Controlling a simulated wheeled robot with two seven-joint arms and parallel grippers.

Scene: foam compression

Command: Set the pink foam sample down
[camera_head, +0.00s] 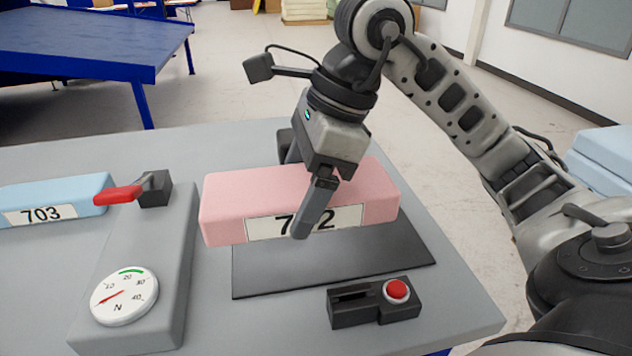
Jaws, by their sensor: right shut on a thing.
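The pink foam sample (236,205) is a long block with a white label, partly covered by a finger, on its front face. My right gripper (300,205) is shut across its middle, one finger in front and the other mostly hidden behind it. The block is over the back part of a dark flat mat (330,265) on the grey table. Whether its underside touches the mat I cannot tell. My left gripper is not in view.
A grey test device with a dial (124,296) and a red-handled lever (120,195) stands left of the mat. A blue foam block (85,191) labelled 703 lies farther left. A black box with a red button (397,290) sits at the mat's front right.

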